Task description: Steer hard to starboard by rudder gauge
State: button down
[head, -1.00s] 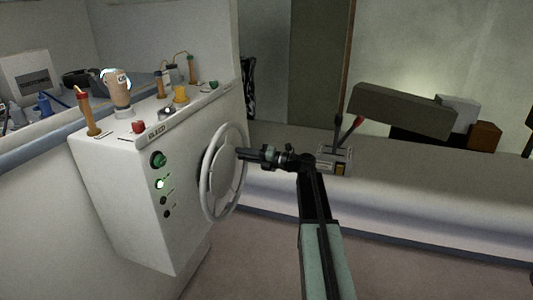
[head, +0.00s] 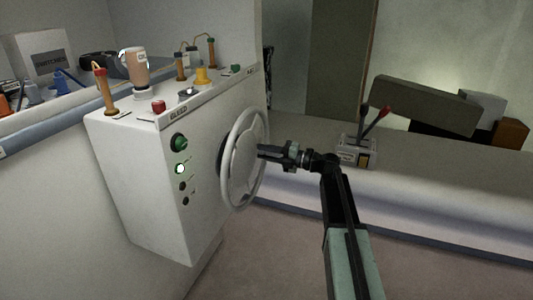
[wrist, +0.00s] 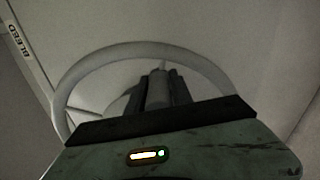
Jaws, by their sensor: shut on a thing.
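The pale steering wheel (head: 233,192) stands on the right face of a white console (head: 140,185). My gripper (head: 262,151) reaches it from the right and is at the wheel's face, inside the rim as pictured. In the wrist view, the wheel's rim (wrist: 140,50) arches beyond my gripper (wrist: 160,88), whose dark fingers are shut on a grey cylindrical part that looks like a wheel handle. The fingers hide most of that part. A small round dial (head: 188,92) sits on the console top and may be the rudder gauge; its reading is too small to tell.
A lever box (head: 356,152) stands on the bench behind my arm. Floor in front is clear.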

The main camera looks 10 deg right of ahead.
jog(key=shift+d, duration=0.2)
jog(key=c, duration=1.5)
grip_release()
jog(key=shift+a, duration=0.1)
jog(key=shift+s, duration=0.1)
jog(key=v, duration=0.7)
jog(key=shift+s+d, duration=0.2)
jog(key=shift+d, duration=0.15)
